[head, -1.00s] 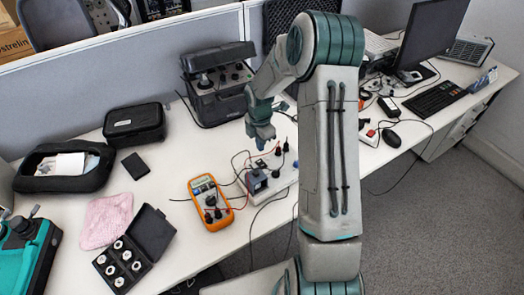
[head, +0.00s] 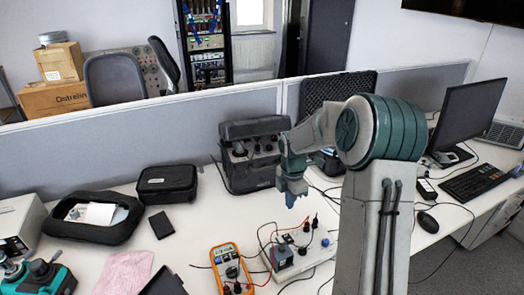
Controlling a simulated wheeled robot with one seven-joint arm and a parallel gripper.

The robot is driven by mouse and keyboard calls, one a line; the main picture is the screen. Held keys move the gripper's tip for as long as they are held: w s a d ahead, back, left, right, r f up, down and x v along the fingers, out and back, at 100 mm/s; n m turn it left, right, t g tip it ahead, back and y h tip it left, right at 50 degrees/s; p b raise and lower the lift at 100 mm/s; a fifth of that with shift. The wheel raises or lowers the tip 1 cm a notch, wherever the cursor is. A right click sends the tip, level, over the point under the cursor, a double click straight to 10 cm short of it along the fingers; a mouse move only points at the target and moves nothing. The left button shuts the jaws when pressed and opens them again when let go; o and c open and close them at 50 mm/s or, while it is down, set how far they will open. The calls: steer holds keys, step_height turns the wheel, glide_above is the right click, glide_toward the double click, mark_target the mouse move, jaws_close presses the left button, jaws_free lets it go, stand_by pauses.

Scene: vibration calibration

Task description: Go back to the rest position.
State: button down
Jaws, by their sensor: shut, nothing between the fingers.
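My gripper (head: 291,199) hangs at the end of my bent arm, above the desk and in front of the dark instrument case (head: 254,155). It points down, is shut and holds nothing. Below it stands a small dark block (head: 282,257) on a pale board (head: 318,250) with black plugs and red and black leads. My gripper is apart from the block and the leads. My upper arm covers part of the desk to the right.
An orange multimeter (head: 229,270) lies left of the board. A black case (head: 167,184), an open black pouch (head: 92,217) and a pink cloth (head: 124,272) lie further left. A monitor (head: 468,115) and keyboard (head: 483,181) are at right. A grey partition (head: 120,148) runs behind the desk.

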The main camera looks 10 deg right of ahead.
steer(key=s+a+r+m+t+h, duration=0.1)
steer(key=s+a+r+m, duration=0.2)
steer(key=s+r+m, duration=0.9)
steer(key=s+a+r+m+t+y, duration=0.1)
steer(key=s+a+m+t, duration=0.1)
steer(key=s+m, duration=0.7)
steer(key=s, duration=0.6)
steer(key=shift+s+a+r, duration=0.2)
steer(key=shift+r, duration=0.2)
